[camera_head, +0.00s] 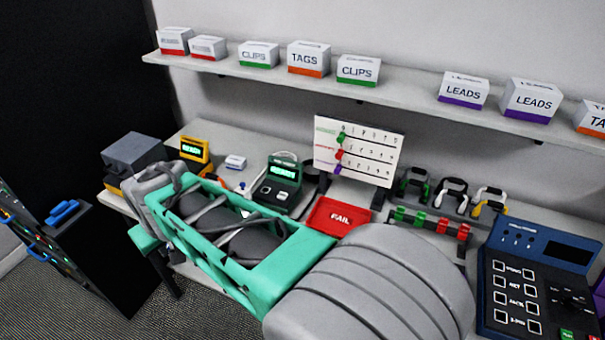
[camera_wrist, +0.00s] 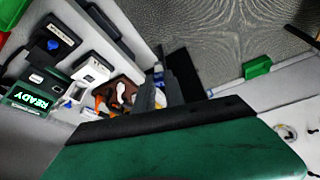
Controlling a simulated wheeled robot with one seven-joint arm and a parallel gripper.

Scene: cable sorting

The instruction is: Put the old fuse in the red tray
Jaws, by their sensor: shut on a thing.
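The red tray (camera_head: 324,226), marked FAIL, lies on the bench in the head view, just beyond my teal arm. I see nothing inside it apart from its label, and my arm hides part of its near side. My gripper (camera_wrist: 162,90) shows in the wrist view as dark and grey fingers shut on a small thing. A pale and bluish bit shows between the fingers, too small to identify for certain as the old fuse. In the head view my arm reaches left of the tray, and the fingertips are hard to make out.
A green tester (camera_head: 280,184) with a lit screen stands behind my arm. A yellow READY device (camera_head: 194,153) stands to the left. A white chart (camera_head: 358,151) stands behind the tray. Red and green clips on a rail (camera_head: 430,224) and a blue console (camera_head: 535,285) are right.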

